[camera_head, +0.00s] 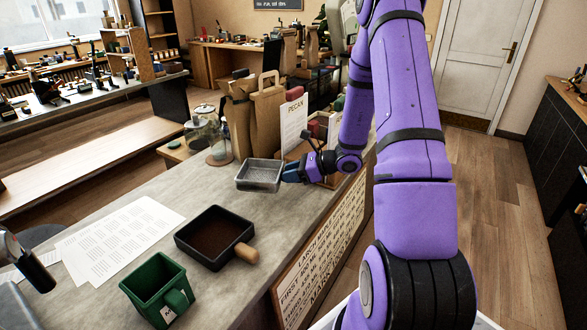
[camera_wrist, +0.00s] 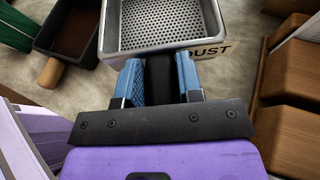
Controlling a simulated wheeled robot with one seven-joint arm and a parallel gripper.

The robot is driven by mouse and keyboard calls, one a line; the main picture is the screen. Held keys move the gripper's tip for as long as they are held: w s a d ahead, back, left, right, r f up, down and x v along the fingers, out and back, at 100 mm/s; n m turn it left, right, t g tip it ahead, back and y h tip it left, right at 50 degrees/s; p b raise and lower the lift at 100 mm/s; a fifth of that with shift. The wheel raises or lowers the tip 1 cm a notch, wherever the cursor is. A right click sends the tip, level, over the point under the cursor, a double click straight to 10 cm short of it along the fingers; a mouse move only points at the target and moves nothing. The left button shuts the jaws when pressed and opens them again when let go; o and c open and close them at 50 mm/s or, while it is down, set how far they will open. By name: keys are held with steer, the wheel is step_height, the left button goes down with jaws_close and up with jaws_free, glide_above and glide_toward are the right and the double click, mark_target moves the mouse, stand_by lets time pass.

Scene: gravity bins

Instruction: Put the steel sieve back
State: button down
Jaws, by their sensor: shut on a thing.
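The steel sieve (camera_head: 260,176) is a rectangular metal tray over the far part of the grey counter. In the wrist view the sieve (camera_wrist: 108,38) shows its perforated bottom at the top of the picture. My gripper (camera_head: 293,173) is at the sieve's right side. In the wrist view its blue fingers (camera_wrist: 160,80) are shut on the sieve's dark handle (camera_wrist: 159,76). The sieve looks level. I cannot tell whether it touches the counter. A label reading "DUST" (camera_wrist: 212,50) partly shows beside it on the counter.
A black pan (camera_head: 214,232) with brown contents and a wooden handle sits nearer on the counter (camera_head: 110,210). A green bin (camera_head: 155,288) and paper sheets (camera_head: 120,238) are at the front left. Paper bags (camera_head: 268,112), a glass jar (camera_head: 220,148) and a "PECAN" card (camera_head: 293,122) stand behind.

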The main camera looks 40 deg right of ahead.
steer(key=shift+w+d, duration=0.1)
steer(key=shift+d, duration=0.15)
steer(key=shift+f, duration=0.15)
steer(key=shift+f, duration=2.85)
steer(key=shift+f, duration=0.5)
steer(key=c, duration=0.7)
jaws_free()
steer(key=shift+d, duration=0.1)
steer(key=v, duration=1)
steer(key=shift+s+d+r, duration=0.1)
steer(key=shift+s+d, duration=0.05)
steer(key=shift+s, duration=0.15)
